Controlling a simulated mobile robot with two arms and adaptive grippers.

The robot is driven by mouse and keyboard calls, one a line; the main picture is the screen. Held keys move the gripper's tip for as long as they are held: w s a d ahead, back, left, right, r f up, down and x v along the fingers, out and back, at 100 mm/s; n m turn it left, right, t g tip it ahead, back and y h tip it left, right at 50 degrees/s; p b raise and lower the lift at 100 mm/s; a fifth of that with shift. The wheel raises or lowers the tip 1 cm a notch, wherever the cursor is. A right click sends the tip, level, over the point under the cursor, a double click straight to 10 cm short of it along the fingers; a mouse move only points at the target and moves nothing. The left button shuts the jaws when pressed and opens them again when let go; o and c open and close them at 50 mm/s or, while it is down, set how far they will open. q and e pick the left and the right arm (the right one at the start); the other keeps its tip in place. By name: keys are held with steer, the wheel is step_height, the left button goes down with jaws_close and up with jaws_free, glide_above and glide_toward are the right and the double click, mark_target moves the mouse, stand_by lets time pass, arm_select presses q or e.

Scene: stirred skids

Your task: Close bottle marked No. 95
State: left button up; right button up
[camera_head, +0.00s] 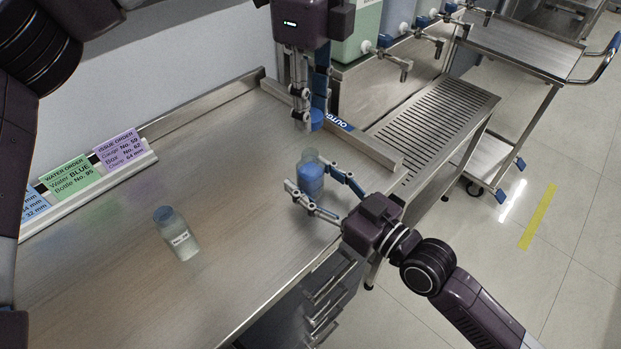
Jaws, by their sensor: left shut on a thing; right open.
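A clear bottle (311,181) with blue liquid stands upright near the right end of the steel table. Its label does not show, so I cannot read its number. My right gripper (316,197) is open, with one finger on either side of this bottle; I cannot tell whether they touch it. My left gripper (308,116) points down above and behind the bottle, shut on a blue cap (317,120). The cap is apart from the bottle's mouth.
Another bottle (177,234), blue-capped with a small label, stands on the table (130,285) at left. Order cards (80,175) stand in a rail behind it. Dispensers with taps (385,42) stand at back right, above a slotted drain (435,110). A cart (520,50) is beyond.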

jaws_close()
stand_by(0.4)
arm_select(q)
steer(key=shift+f, duration=0.15)
glide_above(312, 154)
steer(key=shift+f, duration=2.35)
steer(key=shift+f, duration=0.9)
steer(key=shift+f, duration=0.55)
